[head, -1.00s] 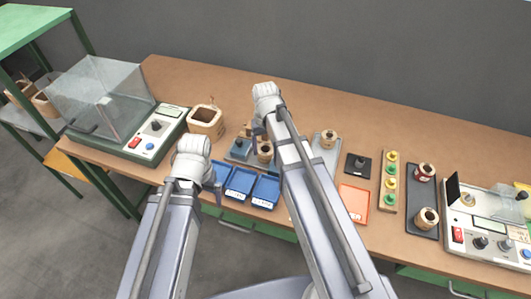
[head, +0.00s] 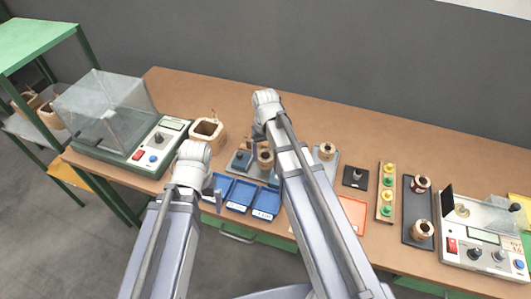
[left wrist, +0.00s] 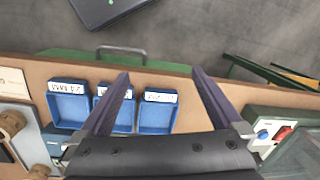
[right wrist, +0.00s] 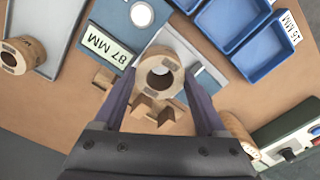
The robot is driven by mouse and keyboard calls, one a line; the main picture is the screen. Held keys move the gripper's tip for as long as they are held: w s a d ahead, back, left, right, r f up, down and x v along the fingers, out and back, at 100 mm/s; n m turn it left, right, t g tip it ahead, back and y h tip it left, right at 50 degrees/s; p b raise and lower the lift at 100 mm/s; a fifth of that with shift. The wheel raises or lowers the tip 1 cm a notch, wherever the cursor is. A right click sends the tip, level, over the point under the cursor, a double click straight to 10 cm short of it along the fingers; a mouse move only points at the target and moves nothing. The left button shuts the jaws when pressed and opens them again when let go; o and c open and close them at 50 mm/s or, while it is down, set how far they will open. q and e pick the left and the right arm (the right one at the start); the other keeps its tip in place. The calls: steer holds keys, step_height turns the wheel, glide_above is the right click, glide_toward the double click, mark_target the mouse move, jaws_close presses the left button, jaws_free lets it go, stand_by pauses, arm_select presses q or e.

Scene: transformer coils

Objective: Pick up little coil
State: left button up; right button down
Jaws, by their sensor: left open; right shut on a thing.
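A small tan ring-shaped coil (right wrist: 160,75) stands between the fingertips of my right gripper (right wrist: 158,92), which is shut on its sides in the right wrist view. In the head view this coil (head: 265,159) is at the blue-grey fixture (head: 240,162) near the middle of the table, partly covered by my right arm. I cannot tell whether it is clear of the fixture. Another coil (head: 327,151) sits on a grey tray (head: 325,168) to the right. My left gripper (left wrist: 162,75) is open and empty over the table's front edge, near the blue bins.
Blue bins (head: 241,190) stand at the front edge. A tan box (head: 207,133) and a tester with a clear cover (head: 105,105) are at the left. An orange tray (head: 351,214), colored pegs (head: 387,180), a dark tray (head: 415,229) with coils and another instrument (head: 487,238) are at the right.

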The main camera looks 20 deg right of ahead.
arm_select(q)
step_height(320, 180, up, 7)
steer(key=p, duration=0.5)
steer(key=shift+f, duration=0.2)
steer(key=shift+c, duration=0.3)
